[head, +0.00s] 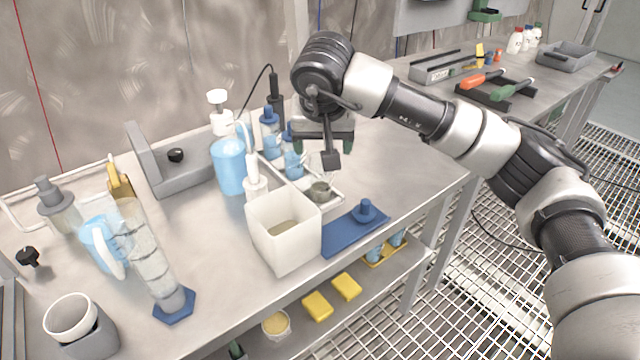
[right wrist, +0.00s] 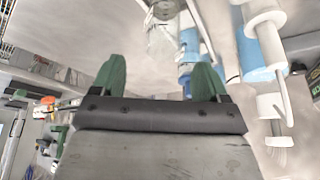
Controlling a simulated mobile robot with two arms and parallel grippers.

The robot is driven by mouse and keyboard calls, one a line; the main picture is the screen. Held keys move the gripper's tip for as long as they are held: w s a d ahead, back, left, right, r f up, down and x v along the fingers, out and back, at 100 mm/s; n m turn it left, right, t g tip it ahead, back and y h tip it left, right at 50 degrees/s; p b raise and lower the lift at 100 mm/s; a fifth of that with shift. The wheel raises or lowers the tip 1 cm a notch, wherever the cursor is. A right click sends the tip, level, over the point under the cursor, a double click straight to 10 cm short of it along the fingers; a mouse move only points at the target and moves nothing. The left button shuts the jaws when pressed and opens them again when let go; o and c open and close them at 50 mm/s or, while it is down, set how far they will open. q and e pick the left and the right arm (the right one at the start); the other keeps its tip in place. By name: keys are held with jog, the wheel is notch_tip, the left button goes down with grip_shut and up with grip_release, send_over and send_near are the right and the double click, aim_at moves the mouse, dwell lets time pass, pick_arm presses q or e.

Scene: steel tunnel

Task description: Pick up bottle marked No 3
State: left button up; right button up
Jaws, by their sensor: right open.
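Small bottles with blue caps stand on a tray on the steel bench in the head view, a nearer-to-wall one (head: 269,132) and another (head: 293,163) partly behind my right gripper. No number is readable on them, so I cannot tell which is No 3. My right gripper (head: 323,148) is above the tray, just right of these bottles, with its jaws apart. In the right wrist view its green fingers (right wrist: 158,72) are spread with nothing held between them. A blue bottle (right wrist: 188,45) shows beyond the finger at the right. My left gripper is out of view.
A blue wash bottle (head: 229,165) stands left of the small bottles. A white square container (head: 284,232) and a blue plate (head: 354,232) are in front. A clear cylinder (head: 150,255) stands at left.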

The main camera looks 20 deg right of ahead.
aim_at(320, 180)
jog(key=x, duration=0.6)
jog(key=shift+s+a+f, duration=0.1)
jog(key=shift+a+f, duration=0.05)
jog(key=shift+a, duration=0.1)
jog(key=shift+f, duration=0.2)
jog(key=c, duration=0.9)
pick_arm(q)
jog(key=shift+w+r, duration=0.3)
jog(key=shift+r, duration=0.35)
pick_arm(e)
jog(key=shift+r, duration=0.1)
jog(key=shift+c, duration=0.6)
jog(key=shift+r, duration=0.1)
